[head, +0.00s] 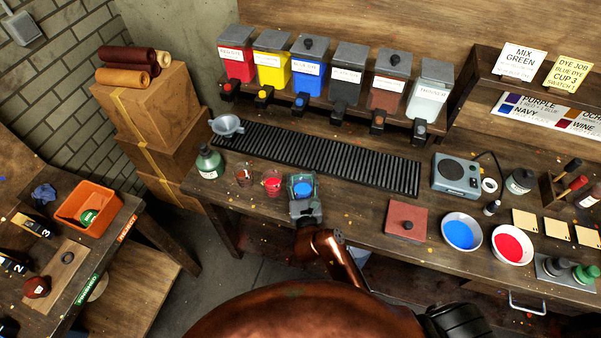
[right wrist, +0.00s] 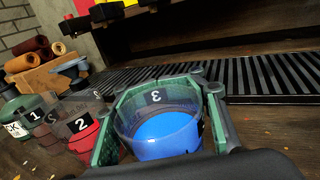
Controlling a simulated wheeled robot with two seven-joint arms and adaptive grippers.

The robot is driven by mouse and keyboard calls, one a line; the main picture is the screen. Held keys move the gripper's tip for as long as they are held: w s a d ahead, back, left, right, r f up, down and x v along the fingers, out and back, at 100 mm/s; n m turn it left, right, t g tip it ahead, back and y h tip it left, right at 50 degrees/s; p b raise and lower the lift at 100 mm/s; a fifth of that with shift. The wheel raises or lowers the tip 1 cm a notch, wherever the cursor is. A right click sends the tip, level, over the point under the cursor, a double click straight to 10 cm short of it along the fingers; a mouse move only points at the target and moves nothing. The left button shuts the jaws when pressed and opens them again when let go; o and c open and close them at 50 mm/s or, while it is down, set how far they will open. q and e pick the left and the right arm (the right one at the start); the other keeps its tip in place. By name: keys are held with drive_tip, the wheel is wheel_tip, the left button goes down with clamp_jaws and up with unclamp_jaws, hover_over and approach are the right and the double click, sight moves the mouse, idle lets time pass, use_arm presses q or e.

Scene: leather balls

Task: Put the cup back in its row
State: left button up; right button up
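The cup marked 3 (head: 302,189), clear with blue dye inside, is at the right end of a short row near the bench's front edge. My right gripper (head: 303,187) has its green fingers around both sides of this cup and appears shut on it. In the right wrist view the cup (right wrist: 163,132) sits upright between the fingers (right wrist: 160,110). Left of it stand the cup marked 2 (head: 271,184) with red dye and the cup marked 1 (head: 244,174). I cannot tell whether cup 3 touches the bench. My left gripper is out of view.
A green bottle (head: 209,162) stands left of the cups. A black ribbed mat (head: 320,157) runs behind them, below the dye dispensers (head: 306,72). A red square block (head: 406,221), a blue bowl (head: 461,232) and a red bowl (head: 512,245) are to the right.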

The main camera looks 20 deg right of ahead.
sight(303, 195)
drive_tip(key=o, duration=0.9)
drive_tip(key=s, duration=0.4)
drive_tip(key=s+a, duration=0.1)
drive_tip(key=s, duration=0.3)
drive_tip(key=s+a, duration=0.1)
drive_tip(key=s, duration=0.2)
drive_tip(key=shift+s+a+r, duration=0.15)
drive_tip(key=shift+s, duration=0.25)
drive_tip(key=shift+a, duration=0.1)
